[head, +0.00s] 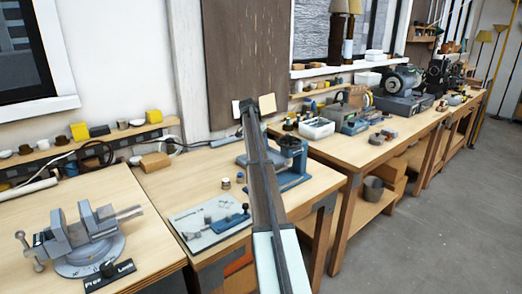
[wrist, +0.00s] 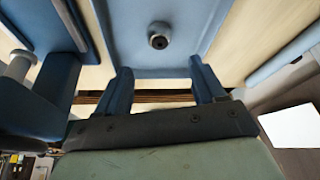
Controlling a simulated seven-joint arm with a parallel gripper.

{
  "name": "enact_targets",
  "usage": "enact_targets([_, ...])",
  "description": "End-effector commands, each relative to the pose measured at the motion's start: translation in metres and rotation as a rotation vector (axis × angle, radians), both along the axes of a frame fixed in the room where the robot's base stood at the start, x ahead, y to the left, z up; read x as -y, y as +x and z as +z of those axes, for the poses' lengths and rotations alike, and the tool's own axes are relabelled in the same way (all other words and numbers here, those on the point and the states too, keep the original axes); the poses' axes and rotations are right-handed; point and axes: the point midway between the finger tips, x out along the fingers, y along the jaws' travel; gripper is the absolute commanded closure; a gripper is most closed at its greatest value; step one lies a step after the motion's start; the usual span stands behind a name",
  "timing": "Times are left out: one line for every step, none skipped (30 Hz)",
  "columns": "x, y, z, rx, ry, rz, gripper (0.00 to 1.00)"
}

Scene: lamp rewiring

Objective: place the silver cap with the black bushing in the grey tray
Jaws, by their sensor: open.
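In the wrist view a small round silver piece with a black centre (wrist: 158,36), which looks like the silver cap with the black bushing, sits on a flat blue-grey surface. My gripper (wrist: 163,86) is open and empty, its two blue fingers apart, with the piece ahead of the gap and not between them. In the head view my arm hides part of the bench, and I cannot make out the fingers or that piece for sure. A light grey tray (head: 188,218) with small metal parts and a blue tool on it lies on the middle bench, left of my arm.
A blue fixture (head: 297,178) stands right of my arm. A grey vise (head: 90,240) is on the left bench. A white bin (head: 317,129) and a grinder (head: 402,82) are further back. Bare wood lies left of the tray.

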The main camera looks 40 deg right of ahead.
Motion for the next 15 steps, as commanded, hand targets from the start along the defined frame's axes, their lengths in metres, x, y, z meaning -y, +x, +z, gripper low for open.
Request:
enact_targets([-0.003, -0.001, 0.007, 0.001, -0.001, 0.0, 0.31])
enact_targets([-0.004, -0.001, 0.011, 0.001, -0.002, 0.0, 0.31])
enact_targets([-0.006, -0.002, 0.015, 0.001, -0.002, 0.0, 0.31])
enact_targets([-0.007, -0.002, 0.018, 0.001, -0.001, 0.0, 0.31])
enact_targets([-0.008, -0.002, 0.02, 0.0, -0.001, 0.0, 0.31])
enact_targets([-0.009, -0.003, 0.023, 0.0, 0.0, 0.0, 0.31])
enact_targets([-0.009, -0.003, 0.024, 0.0, 0.0, 0.0, 0.31])
enact_targets([-0.01, -0.003, 0.025, 0.0, 0.0, 0.0, 0.31])
enact_targets([-0.01, -0.003, 0.027, 0.0, 0.0, 0.0, 0.31])
enact_targets([-0.011, -0.003, 0.027, 0.0, 0.0, 0.0, 0.31])
enact_targets([-0.011, -0.003, 0.028, 0.0, 0.0, 0.0, 0.31])
enact_targets([-0.011, -0.003, 0.028, 0.0, 0.0, 0.0, 0.31])
enact_targets([-0.011, -0.003, 0.029, 0.0, 0.0, 0.0, 0.31])
enact_targets([-0.011, -0.003, 0.029, 0.0, 0.0, 0.0, 0.31])
enact_targets([-0.011, -0.003, 0.029, 0.0, 0.0, 0.0, 0.31])
